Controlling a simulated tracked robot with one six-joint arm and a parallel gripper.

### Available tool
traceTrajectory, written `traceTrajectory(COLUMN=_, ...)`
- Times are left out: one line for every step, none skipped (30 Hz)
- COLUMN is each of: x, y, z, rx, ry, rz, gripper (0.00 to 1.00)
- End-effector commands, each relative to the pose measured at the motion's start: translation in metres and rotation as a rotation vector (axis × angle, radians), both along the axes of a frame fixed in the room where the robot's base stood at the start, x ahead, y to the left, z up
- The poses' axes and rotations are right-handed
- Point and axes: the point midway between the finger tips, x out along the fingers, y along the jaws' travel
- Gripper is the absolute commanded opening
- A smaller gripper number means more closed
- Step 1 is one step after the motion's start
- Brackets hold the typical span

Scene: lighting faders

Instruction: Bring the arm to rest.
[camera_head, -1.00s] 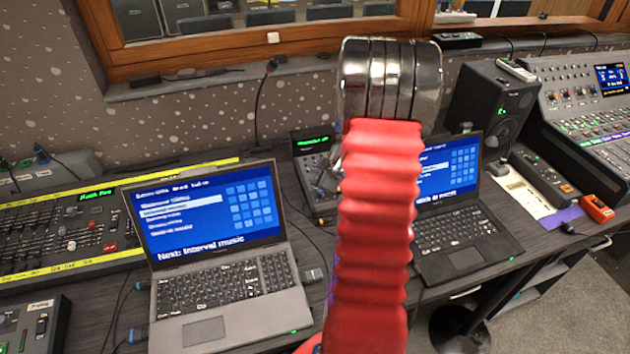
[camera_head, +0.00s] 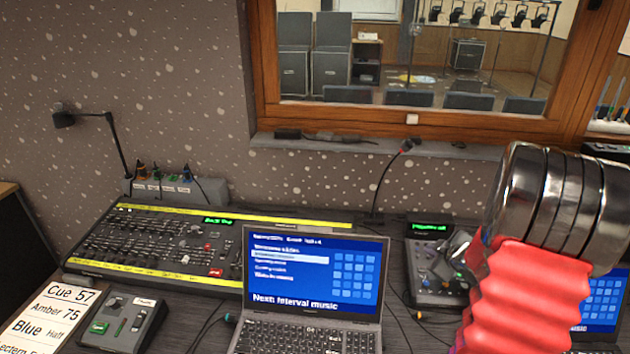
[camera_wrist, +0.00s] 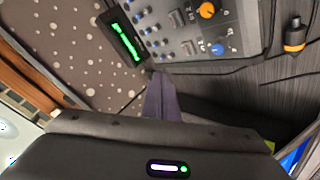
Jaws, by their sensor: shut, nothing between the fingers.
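My arm shows in the head view as a red ribbed sleeve topped by shiny metal rings, at the lower right. In the wrist view my gripper (camera_wrist: 163,98) shows as two narrow grey-purple fingers, shut together and empty. The fingertips point toward a small control unit (camera_wrist: 190,25) with a green display, an orange knob and blue knobs. I cannot tell the gap between them. In the head view a small control unit with a green display (camera_head: 430,229) stands just left of my arm.
A laptop (camera_head: 315,270) stands on the desk, left of my arm. Behind it lies a fader desk (camera_head: 160,240) with yellow strips. A second laptop (camera_head: 603,300) is partly hidden by my arm. A small fader box (camera_head: 118,318) and a cue sheet (camera_head: 45,318) lie at the front left.

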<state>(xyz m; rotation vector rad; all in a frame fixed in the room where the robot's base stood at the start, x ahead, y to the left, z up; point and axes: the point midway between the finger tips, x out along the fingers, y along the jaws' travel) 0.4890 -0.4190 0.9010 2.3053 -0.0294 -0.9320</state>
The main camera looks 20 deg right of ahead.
Motion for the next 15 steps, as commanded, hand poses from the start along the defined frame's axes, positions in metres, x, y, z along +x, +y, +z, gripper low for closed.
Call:
traceTrajectory(x=0.0, y=0.0, z=0.0, rx=0.0, ry=0.0, rz=0.0, gripper=0.0)
traceTrajectory(x=0.0, y=0.0, z=0.0, rx=0.001, ry=0.0, rz=-0.001, gripper=0.0)
traceTrajectory(x=0.0, y=0.0, z=-0.001, rx=0.001, ry=0.001, rz=-0.002, gripper=0.0)
traceTrajectory(x=-0.001, y=-0.001, z=-0.001, rx=0.001, ry=0.005, rz=-0.005, gripper=0.0)
traceTrajectory(x=-0.002, y=-0.002, z=-0.002, rx=0.001, ry=0.011, rz=-0.009, gripper=0.0)
traceTrajectory(x=-0.004, y=-0.003, z=-0.004, rx=0.002, ry=0.02, rz=-0.019, gripper=0.0)
traceTrajectory(x=-0.006, y=-0.005, z=-0.006, rx=0.003, ry=0.029, rz=-0.029, gripper=0.0)
traceTrajectory(x=-0.009, y=-0.007, z=-0.008, rx=0.004, ry=0.041, rz=-0.045, gripper=0.0)
traceTrajectory(x=-0.014, y=-0.011, z=-0.011, rx=0.009, ry=0.058, rz=-0.071, gripper=0.0)
traceTrajectory(x=-0.019, y=-0.014, z=-0.015, rx=0.014, ry=0.073, rz=-0.095, gripper=0.0)
traceTrajectory(x=-0.025, y=-0.017, z=-0.019, rx=0.021, ry=0.09, rz=-0.123, gripper=0.0)
traceTrajectory(x=-0.034, y=-0.02, z=-0.026, rx=0.034, ry=0.116, rz=-0.164, gripper=0.0)
traceTrajectory(x=-0.041, y=-0.022, z=-0.031, rx=0.046, ry=0.138, rz=-0.198, gripper=0.0)
traceTrajectory(x=-0.05, y=-0.024, z=-0.036, rx=0.057, ry=0.158, rz=-0.235, gripper=0.0)
traceTrajectory(x=-0.061, y=-0.026, z=-0.038, rx=0.07, ry=0.184, rz=-0.285, gripper=0.0)
